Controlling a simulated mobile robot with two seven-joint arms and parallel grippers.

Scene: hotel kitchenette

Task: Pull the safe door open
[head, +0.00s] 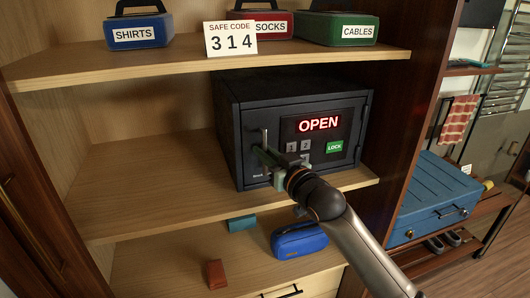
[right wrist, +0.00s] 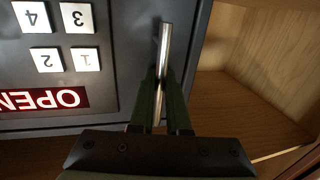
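The dark safe (head: 292,125) stands on the middle shelf with its door shut. Its lit red display reads OPEN (head: 318,124), with number keys and a green LOCK button below. The upright metal handle (head: 264,139) is at the left of the door; it shows as a bright bar in the right wrist view (right wrist: 165,45). My right gripper (head: 268,157) is at the handle, and its two green fingers (right wrist: 161,90) are closed on either side of the bar. My left gripper is not in view.
A safe code card reading 314 (head: 231,39) and labelled boxes stand on the shelf above. A blue pouch (head: 299,240), a teal block (head: 242,223) and a reddish block (head: 216,274) lie below. The shelf left of the safe is clear. A blue suitcase (head: 433,196) sits at right.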

